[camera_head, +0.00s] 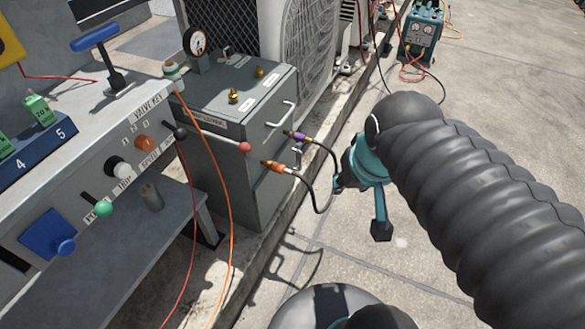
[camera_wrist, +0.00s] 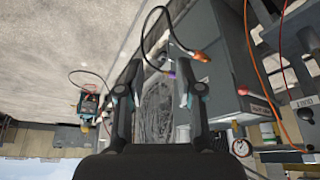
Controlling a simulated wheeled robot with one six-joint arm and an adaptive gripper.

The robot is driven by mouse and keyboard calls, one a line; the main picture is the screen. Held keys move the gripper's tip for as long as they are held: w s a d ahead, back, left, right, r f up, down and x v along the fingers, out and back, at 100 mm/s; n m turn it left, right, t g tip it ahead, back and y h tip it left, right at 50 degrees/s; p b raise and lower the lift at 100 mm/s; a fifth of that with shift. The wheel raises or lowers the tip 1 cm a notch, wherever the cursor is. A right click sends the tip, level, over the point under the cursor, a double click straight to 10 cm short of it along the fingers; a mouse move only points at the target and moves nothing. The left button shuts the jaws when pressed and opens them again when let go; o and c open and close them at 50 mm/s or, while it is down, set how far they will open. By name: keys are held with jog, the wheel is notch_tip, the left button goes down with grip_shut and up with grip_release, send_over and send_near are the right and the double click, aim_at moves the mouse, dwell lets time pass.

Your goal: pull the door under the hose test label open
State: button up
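A grey metal cabinet (camera_head: 215,165) stands left of my gripper in the head view. A small label strip (camera_head: 205,121) is on its upper edge; I cannot read it. The right-hand face has an upper silver bar handle (camera_head: 282,114) and another handle lower down (camera_head: 297,157), partly behind hose fittings. No door gap is visible. The cabinet is also on the right in the wrist view (camera_wrist: 222,45). My gripper (camera_head: 360,205) is open and empty, to the right of the cabinet and apart from it. Its two spread fingers show in the wrist view (camera_wrist: 158,85).
A black hose with a purple fitting (camera_head: 292,136) and an orange fitting (camera_head: 274,167) loops out between cabinet and gripper. A red knob (camera_head: 244,147) sits at the cabinet's edge. A control bench (camera_head: 110,190) stands left. Open paving lies right.

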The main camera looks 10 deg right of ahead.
jog(key=w+d+f+m+g+y+b, duration=0.2)
jog(key=w+d+f+m+y+b, duration=0.25)
jog(key=f, duration=0.75)
jog(key=w+d+f+m+g+y+b, duration=0.1)
jog(key=w+f+m+y, duration=0.3)
jog(key=w+f, duration=0.6)
jog(key=w+d+f+m+g+y+b, duration=0.25)
jog(key=w+f+m, duration=0.3)
jog(key=f, duration=0.85)
jog(key=w+d+f+m+t+y, duration=0.2)
jog(key=w+f+m+t+y, duration=0.15)
jog(key=w+m, duration=0.2)
notch_tip(320, 180, up, 7)
jog(key=m+t+y, duration=0.2)
jog(key=m+t, duration=0.1)
jog(key=t, duration=0.2)
send_over(300, 168)
jog(key=shift+w+f+b, duration=0.2)
jog(key=shift+w+b, duration=0.1)
grip_shut()
jog(key=shift+d, duration=0.1)
